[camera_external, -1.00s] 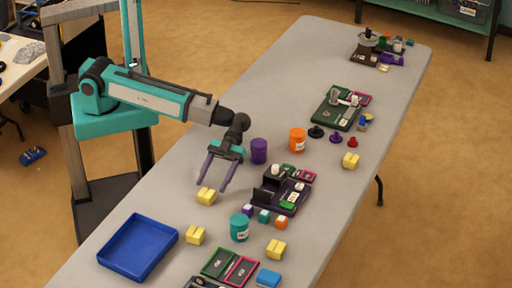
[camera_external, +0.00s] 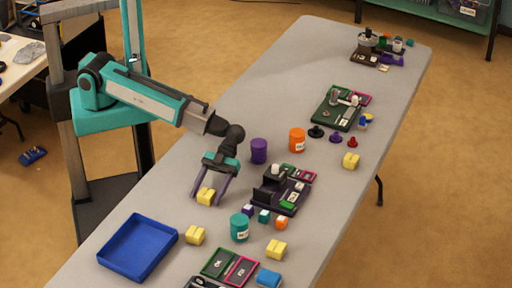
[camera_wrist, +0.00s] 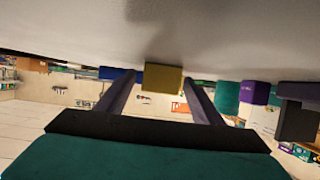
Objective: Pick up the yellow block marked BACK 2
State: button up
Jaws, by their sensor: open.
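A yellow block (camera_external: 206,196) lies on the grey table, and it also shows in the wrist view (camera_wrist: 163,77). My gripper (camera_external: 209,200) is open, low over the table, with one finger on each side of this block. In the wrist view the fingers (camera_wrist: 160,95) stand apart with the block between and beyond them. I cannot tell whether they touch it. Other yellow blocks lie to the front (camera_external: 195,235), front right (camera_external: 276,249) and far right (camera_external: 351,160). No marking is readable on any block, so I cannot tell which is BACK 2.
A blue tray (camera_external: 108,258) stands front left. A teal can (camera_external: 239,228), a purple can (camera_external: 259,151) and an orange can (camera_external: 297,140) stand nearby. A dark station (camera_external: 265,197) with small cubes is to the right. The table's left rear is clear.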

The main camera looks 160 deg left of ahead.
aim_at(207, 192)
jog(key=shift+w, duration=0.1)
dwell(0.5)
jog(key=c, duration=1.2)
jog(key=shift+o, duration=0.2)
jog(key=shift+r, duration=0.1)
jog(key=shift+r+b, duration=1.15)
jog(key=shift+r, duration=3.75)
